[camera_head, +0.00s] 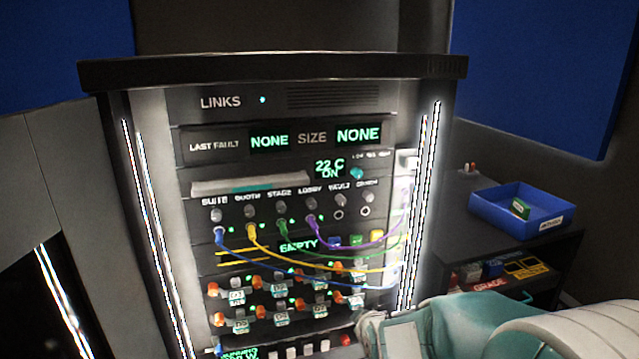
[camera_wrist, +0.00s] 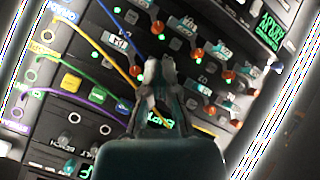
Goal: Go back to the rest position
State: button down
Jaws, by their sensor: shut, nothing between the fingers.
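My gripper (camera_wrist: 160,70) is shut and empty in the wrist view, its fingertips together in front of the panel. In the head view my gripper (camera_head: 368,328) is at the lower right of the panel, partly cut off by my arm. The rack panel (camera_head: 290,100) stands upright with a LINKS label at the top. Blue, yellow, green and purple cables run from its row of sockets to the right side. I cannot tell whether the fingertips touch the panel.
A blue tray (camera_head: 490,212) with a green item stands on a dark shelf unit (camera_head: 560,262) to the right. Cables (camera_head: 340,262) hang across the panel front. Lit strips (camera_head: 420,200) edge the rack. Blue wall panels (camera_head: 545,70) are behind.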

jog(key=s+d+r+m+g, duration=0.1)
jog(key=s+d+r+m, duration=0.1)
jog(key=s, duration=0.7)
jog(key=s+d+r+m+g, duration=0.2)
jog(key=s+r+m, duration=0.2)
jog(key=s, duration=0.5)
jog(key=s+d+r+m+g+h, duration=0.1)
jog(key=s+d+r+m, duration=0.1)
jog(key=s+r, duration=0.3)
jog(key=s+m, duration=0.1)
jog(key=s, duration=0.3)
jog(key=shift+r+g, duration=0.2)
jog(key=shift+g, duration=0.2)
jog(key=shift+d, duration=0.1)
